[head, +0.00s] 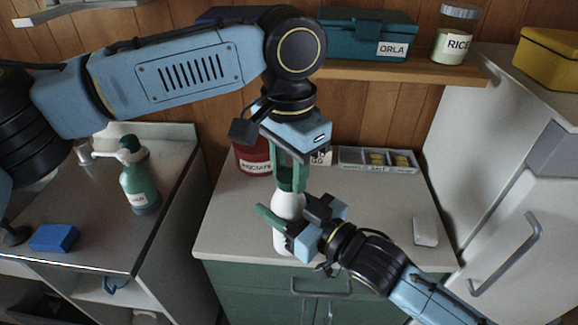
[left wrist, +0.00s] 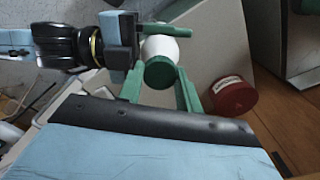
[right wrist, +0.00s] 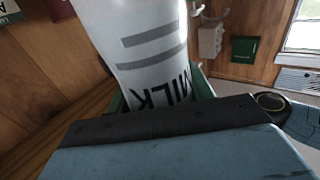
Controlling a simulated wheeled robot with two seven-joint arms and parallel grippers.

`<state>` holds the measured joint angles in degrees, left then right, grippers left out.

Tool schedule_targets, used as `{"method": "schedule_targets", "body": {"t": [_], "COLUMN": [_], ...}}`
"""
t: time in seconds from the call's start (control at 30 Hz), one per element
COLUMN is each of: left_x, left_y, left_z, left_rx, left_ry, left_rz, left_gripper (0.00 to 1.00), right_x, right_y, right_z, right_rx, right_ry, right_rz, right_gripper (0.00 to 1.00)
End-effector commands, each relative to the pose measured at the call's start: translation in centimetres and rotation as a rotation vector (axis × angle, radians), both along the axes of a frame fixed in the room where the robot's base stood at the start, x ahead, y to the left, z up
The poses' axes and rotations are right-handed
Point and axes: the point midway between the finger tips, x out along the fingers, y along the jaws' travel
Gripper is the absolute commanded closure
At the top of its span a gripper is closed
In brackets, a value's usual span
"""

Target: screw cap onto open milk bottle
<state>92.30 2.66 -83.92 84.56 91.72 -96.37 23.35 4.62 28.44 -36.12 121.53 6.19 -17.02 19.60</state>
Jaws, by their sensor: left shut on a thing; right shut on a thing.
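The white milk bottle (head: 289,205) stands upright at the counter's front part, and its MILK label shows in the right wrist view (right wrist: 150,50). My right gripper (head: 283,220) is shut on the bottle's body from the front right. My left gripper (head: 288,184) points down from above and is shut on the green cap (left wrist: 159,73). In the left wrist view the cap sits at the end of the bottle, in line with it, between the green fingers. The fingers partly hide the cap in the head view. I cannot tell how far the cap is threaded.
A small white object (head: 425,230) lies at the right. A soap bottle (head: 139,186) and blue block (head: 53,238) are on the left metal surface.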

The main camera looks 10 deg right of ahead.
Motion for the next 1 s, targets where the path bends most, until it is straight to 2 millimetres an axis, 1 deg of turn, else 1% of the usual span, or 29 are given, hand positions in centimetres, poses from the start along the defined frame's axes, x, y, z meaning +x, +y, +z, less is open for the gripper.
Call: {"method": "schedule_targets", "body": {"t": [0.03, 0.2, 0.23, 0.47, 0.57, 0.67, 1.0], "left_x": [0.0, 0.0, 0.0, 0.0, 0.0, 0.1, 0.1], "left_y": [0.0, 0.0, 0.0, 0.0, 0.0, 0.0, -0.1], "left_z": [0.0, 0.0, 0.0, 0.0, 0.5, 1.7, 8.7], "left_rx": [0.001, 0.001, 0.001, 0.001, 0.000, -0.001, -0.002], "left_ry": [-0.001, -0.001, -0.001, -0.001, -0.001, -0.002, -0.002], "left_rz": [0.001, 0.001, 0.001, 0.001, 0.001, 0.001, 0.002], "left_gripper": [0.64, 0.42, 0.40, 0.40, 0.40, 0.40, 0.40], "right_x": [0.0, 0.0, 0.0, 0.0, 0.0, 0.0, 0.0], "right_y": [0.0, 0.0, 0.0, 0.0, 0.0, 0.0, 0.0], "right_z": [0.1, 0.1, 0.1, 0.1, 0.1, 0.1, 0.1], "right_rx": [0.002, 0.002, 0.001, 0.002, 0.002, 0.001, 0.001], "right_ry": [-0.002, -0.002, -0.003, -0.002, -0.002, -0.003, -0.003], "right_rz": [0.000, 0.000, 0.000, 0.000, 0.000, 0.000, 0.000], "right_gripper": [1.00, 1.00, 1.00, 1.00, 1.00, 1.00, 1.00]}}
